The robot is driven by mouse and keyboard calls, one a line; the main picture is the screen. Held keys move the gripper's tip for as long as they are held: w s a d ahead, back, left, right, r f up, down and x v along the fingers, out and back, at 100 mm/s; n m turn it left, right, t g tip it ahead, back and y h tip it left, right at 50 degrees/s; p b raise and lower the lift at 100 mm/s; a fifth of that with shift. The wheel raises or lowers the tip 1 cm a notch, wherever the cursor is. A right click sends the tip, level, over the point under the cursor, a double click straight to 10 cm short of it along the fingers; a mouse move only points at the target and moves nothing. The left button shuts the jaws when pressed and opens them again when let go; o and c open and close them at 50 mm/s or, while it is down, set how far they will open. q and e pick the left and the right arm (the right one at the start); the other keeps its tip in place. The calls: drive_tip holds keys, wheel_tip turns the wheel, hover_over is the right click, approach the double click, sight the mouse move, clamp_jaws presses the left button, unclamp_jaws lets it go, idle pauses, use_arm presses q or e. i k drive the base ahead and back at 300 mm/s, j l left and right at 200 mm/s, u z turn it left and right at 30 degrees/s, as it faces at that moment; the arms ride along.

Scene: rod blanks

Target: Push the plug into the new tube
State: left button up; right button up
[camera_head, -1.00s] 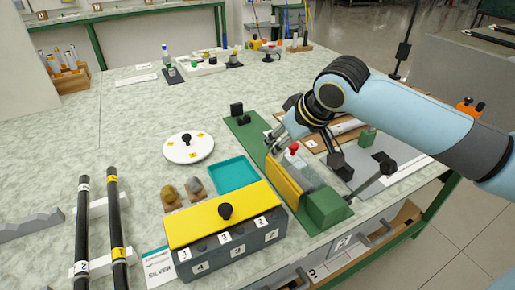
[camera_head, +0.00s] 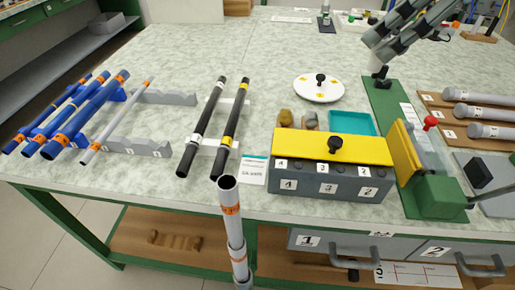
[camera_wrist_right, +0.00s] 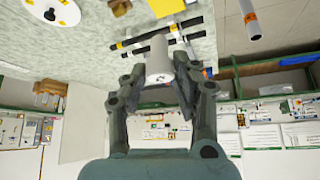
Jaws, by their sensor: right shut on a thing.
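A grey tube with orange bands (camera_head: 231,213) stands nearly upright at the front in the head view, its dark open end up; what holds its lower end is hidden. It also shows in the right wrist view (camera_wrist_right: 250,20). My right gripper (camera_head: 374,46) is at the upper right, above the far end of the green fixture (camera_head: 384,98). In the right wrist view its fingers are shut on a pale cylindrical piece (camera_wrist_right: 160,65) with dark marks; I cannot tell surely that it is the plug. The piece is well apart from the tube. My left gripper is not in view.
Black rods (camera_head: 203,122) and blue rods (camera_head: 88,113) lie on the left. A grey box with a yellow top (camera_head: 330,186) stands at the front, beside a red-knobbed clamp (camera_head: 430,123). A white round plate (camera_head: 338,91) lies behind. Grey tubes (camera_head: 483,113) lie at right.

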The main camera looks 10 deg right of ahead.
sight(229, 195)
drive_tip(key=k+u, duration=0.3)
drive_tip(key=u, duration=0.15)
drive_tip(key=k+u, duration=0.25)
drive_tip(key=u, duration=0.5)
